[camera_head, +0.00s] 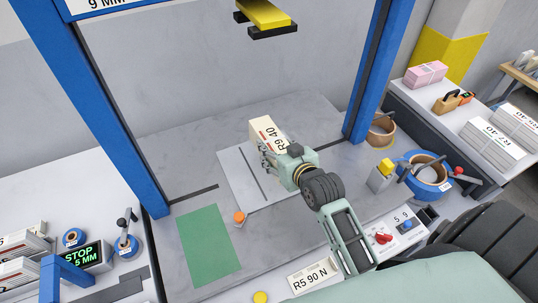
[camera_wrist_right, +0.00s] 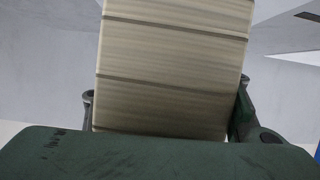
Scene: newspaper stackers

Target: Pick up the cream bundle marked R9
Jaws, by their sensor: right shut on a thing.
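The cream bundle marked R9 40 (camera_head: 267,133) is at the middle of the work surface, above or on a light grey plate (camera_head: 238,185); I cannot tell whether it touches the plate. My right gripper (camera_head: 275,150) is shut on the bundle, reaching it from the lower right. In the right wrist view the bundle (camera_wrist_right: 172,65) shows its layered page edges with dark bands, held between my two fingers. The gripper's own body hides the bundle's lower part. My left gripper is not in view.
A blue frame (camera_head: 365,75) stands around the work surface, with a yellow and black block (camera_head: 264,15) overhead. A green mat (camera_head: 208,245) and orange knob (camera_head: 239,217) lie left of my arm. Tape rolls (camera_head: 425,172), a pink bundle (camera_head: 426,73) and white bundles (camera_head: 490,145) are at right.

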